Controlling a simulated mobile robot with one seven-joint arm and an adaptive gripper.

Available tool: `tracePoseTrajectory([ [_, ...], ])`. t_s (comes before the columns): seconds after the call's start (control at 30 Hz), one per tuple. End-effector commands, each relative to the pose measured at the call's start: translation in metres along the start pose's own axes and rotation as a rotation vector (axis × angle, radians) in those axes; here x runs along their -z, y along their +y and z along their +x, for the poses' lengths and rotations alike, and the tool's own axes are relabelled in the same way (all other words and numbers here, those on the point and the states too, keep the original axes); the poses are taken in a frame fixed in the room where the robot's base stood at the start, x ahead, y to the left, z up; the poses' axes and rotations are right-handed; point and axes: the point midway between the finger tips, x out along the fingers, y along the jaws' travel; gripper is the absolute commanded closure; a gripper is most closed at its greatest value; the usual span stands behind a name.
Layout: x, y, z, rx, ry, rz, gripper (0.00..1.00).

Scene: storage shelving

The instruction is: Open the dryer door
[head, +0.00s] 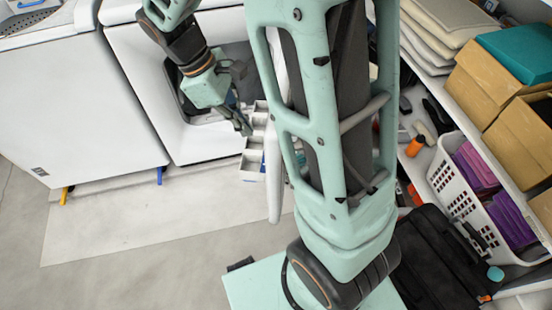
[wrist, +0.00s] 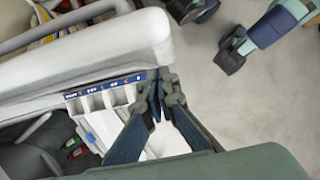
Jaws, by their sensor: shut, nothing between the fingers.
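The white dryer (head: 145,55) stands at the back, with its dark front opening (head: 190,105) exposed. Its white door (head: 273,175) stands swung out from the front, seen nearly edge-on and partly hidden by my arm column. In the wrist view the door (wrist: 100,55) fills the upper left as a thick white rounded panel. My gripper (head: 244,128) is in front of the opening, on the door's left side. In the wrist view my gripper (wrist: 156,92) is shut and empty, its fingertips close to the door's end; I cannot tell if they touch.
Another white appliance (head: 75,110) is at left. Right are shelves with cardboard boxes (head: 490,85), a white basket (head: 450,185) and a black case (head: 435,255). The floor at front left is clear.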

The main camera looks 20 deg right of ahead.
Motion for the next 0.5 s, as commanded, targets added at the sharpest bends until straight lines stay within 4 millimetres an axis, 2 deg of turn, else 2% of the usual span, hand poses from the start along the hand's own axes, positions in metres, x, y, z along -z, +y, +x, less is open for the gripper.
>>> tracePoseTrajectory([
  [0.1,0.002,-0.017,0.006,-0.019,0.000,-0.073,1.00],
  [0.27,0.001,-0.024,0.012,-0.024,-0.002,-0.104,1.00],
  [0.37,0.001,-0.024,0.024,-0.022,-0.004,-0.104,1.00],
  [0.5,0.001,-0.024,0.051,-0.020,-0.004,-0.102,1.00],
])
